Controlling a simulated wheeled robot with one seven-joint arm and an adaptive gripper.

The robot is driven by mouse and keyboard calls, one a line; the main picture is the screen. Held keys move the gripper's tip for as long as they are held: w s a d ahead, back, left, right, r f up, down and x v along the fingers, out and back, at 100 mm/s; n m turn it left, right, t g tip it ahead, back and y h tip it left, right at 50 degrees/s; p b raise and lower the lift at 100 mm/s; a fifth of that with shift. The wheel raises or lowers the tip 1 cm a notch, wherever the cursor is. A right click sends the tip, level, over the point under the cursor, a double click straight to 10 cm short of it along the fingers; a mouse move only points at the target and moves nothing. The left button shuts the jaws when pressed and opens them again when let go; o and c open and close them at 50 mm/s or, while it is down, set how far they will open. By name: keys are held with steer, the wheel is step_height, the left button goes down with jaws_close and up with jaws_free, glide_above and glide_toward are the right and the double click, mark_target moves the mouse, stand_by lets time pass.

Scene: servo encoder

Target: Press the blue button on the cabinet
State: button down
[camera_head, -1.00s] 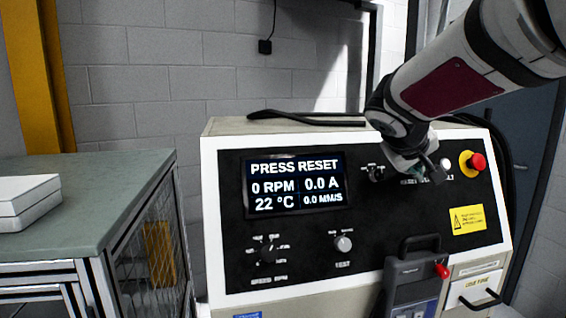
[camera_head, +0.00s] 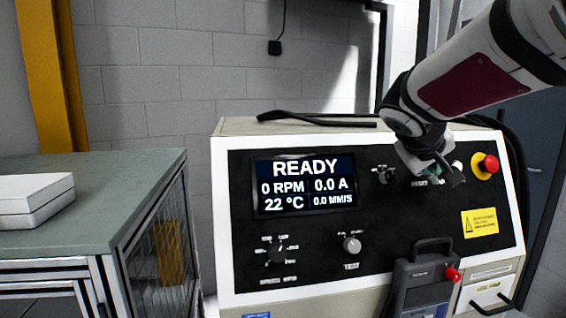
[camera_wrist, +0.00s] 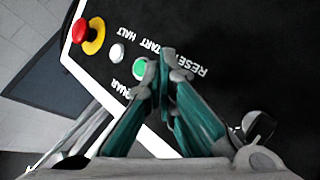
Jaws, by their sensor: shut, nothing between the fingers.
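The cabinet (camera_head: 226,220) has a black sloped panel with a screen (camera_head: 306,185) reading READY. My gripper (camera_head: 440,176) is at the panel's upper right, in front of the button row; it is shut and empty. In the wrist view its teal fingertips (camera_wrist: 167,54) are together beside the green button (camera_wrist: 139,68), near the RESET and START labels. No blue button shows in any view; the fingers cover part of the panel near RESET. I cannot tell whether the tips touch the panel.
A red stop knob (camera_head: 488,164) on yellow is right of my gripper, with a white button (camera_wrist: 117,52) nearby. A dark knob (camera_head: 384,175) is left of it. A handheld unit (camera_head: 425,280) hangs below. A green-topped bench (camera_head: 95,190) is at left.

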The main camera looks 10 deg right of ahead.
steer(key=shift+s, duration=0.1)
steer(key=s+r+p, duration=0.1)
steer(key=s+p, duration=0.1)
steer(key=s, duration=0.1)
steer(key=s+r, duration=0.1)
steer(key=s, duration=0.1)
steer(key=shift+s+r+p, duration=0.15)
steer(key=shift+r+p, duration=0.15)
steer(key=shift+p, duration=0.1)
stand_by(0.3)
steer(key=s+a+f+g+y, duration=0.1)
steer(key=s+a+f+y, duration=0.3)
steer(key=s+a, duration=0.5)
steer(key=s+a+f+g+y, duration=0.1)
steer(key=s+a+f+y, duration=0.3)
steer(key=s+a+f, duration=0.4)
steer(key=s+a, duration=0.2)
steer(key=s, duration=0.2)
steer(key=shift+a+y, duration=0.15)
steer(key=shift+y, duration=0.15)
steer(key=shift+f, duration=0.1)
